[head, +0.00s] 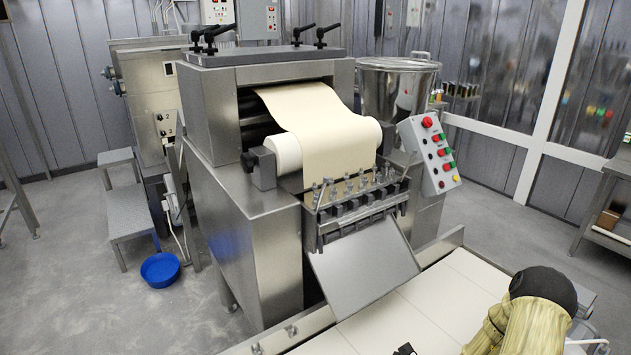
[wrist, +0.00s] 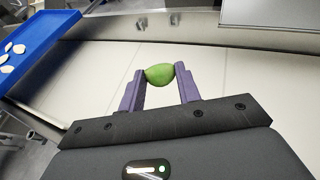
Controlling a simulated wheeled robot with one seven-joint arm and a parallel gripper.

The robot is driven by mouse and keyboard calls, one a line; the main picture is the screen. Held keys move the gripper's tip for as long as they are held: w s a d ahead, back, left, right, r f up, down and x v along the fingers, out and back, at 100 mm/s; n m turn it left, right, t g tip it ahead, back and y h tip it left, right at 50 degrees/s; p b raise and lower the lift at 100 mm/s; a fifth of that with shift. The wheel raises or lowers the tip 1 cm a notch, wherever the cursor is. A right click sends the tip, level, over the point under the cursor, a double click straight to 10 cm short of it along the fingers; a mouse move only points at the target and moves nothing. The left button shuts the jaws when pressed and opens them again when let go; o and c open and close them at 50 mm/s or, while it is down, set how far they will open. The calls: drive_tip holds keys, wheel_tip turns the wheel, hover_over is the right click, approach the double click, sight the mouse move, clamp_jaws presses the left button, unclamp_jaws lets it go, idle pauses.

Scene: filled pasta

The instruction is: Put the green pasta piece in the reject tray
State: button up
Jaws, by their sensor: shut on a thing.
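The green pasta piece (wrist: 159,75) is a small rounded lump, held between the two purple fingertips of my gripper (wrist: 160,80) in the wrist view. The gripper is shut on it, and the pale conveyor belt (wrist: 90,70) lies beneath. A blue tray (wrist: 38,42) with several pale pasta pieces shows at the upper left of the wrist view; I cannot tell if it is the reject tray. In the head view my arm is at the lower right, and the fingertips and the green piece are not clearly visible.
The pasta machine (head: 270,200) with its dough sheet (head: 320,130) stands behind the belt (head: 450,290). Its metal chute (head: 365,270) slopes down to the belt. A control box (head: 430,155) is on its right. A blue bowl (head: 160,269) sits on the floor at left.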

drive_tip(key=shift+w+a+r+m+t+h, duration=0.1)
drive_tip(key=shift+w+a+m+t+h, duration=0.05)
drive_tip(key=shift+w+m+t+h, duration=0.8)
drive_tip(key=shift+m+t+h, duration=0.2)
drive_tip(key=shift+m, duration=0.25)
drive_tip(key=d+f+m+t+h, duration=0.3)
drive_tip(key=d+f+m+h, duration=0.2)
drive_tip(key=d+m+h, duration=0.2)
drive_tip(key=shift+d+m+h, duration=0.15)
drive_tip(key=shift+m+h, duration=0.35)
drive_tip(key=shift+h, duration=0.35)
drive_tip(key=shift+s, duration=0.2)
